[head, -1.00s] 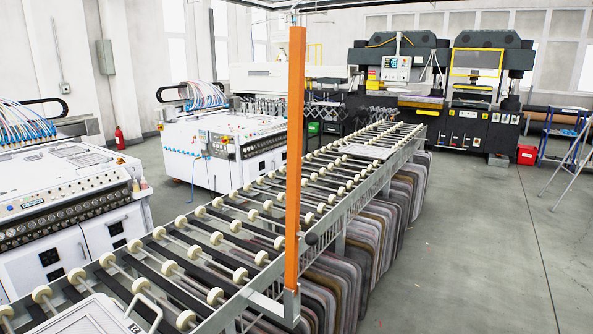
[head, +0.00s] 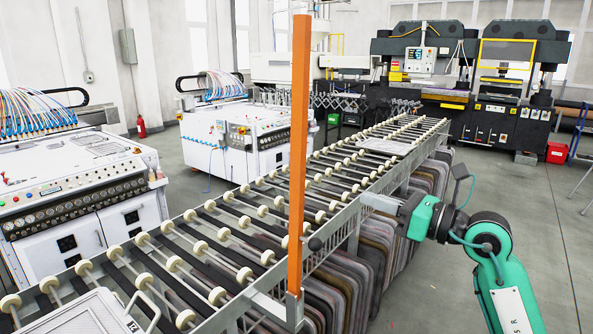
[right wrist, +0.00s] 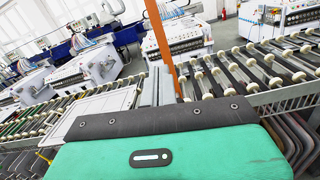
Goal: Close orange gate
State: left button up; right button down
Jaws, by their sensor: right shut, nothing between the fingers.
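The orange gate (head: 300,150) is a tall orange bar. It stands upright at the near side of the roller conveyor (head: 240,255), on a metal bracket with a dark round knob (head: 315,243) beside it. In the right wrist view the orange bar (right wrist: 160,50) rises beyond the gripper, slightly tilted in the picture. My right gripper (head: 366,200) is shut and empty. It is to the right of the bar at the conveyor's side rail, apart from the bar. In the right wrist view its grey fingers (right wrist: 157,86) point toward the conveyor. My left gripper is not in view.
Several grey panels (head: 345,285) hang under the conveyor's right side. A white panel with a handle (head: 90,315) lies at the near end. White machines (head: 90,185) line the left, and dark presses (head: 470,80) stand behind. The floor at right (head: 540,220) is clear.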

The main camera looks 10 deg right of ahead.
notch_tip(320, 180, up, 2)
jog(key=n, duration=0.1)
jog(key=p, duration=0.6)
send_near(301, 169)
jog(key=x, duration=0.5)
jog(key=shift+w+a+r, duration=0.15)
jog(key=shift+w+a, duration=0.05)
jog(key=shift+a, duration=0.05)
jog(key=shift+w+a, duration=0.35)
jog(key=shift+w, duration=0.15)
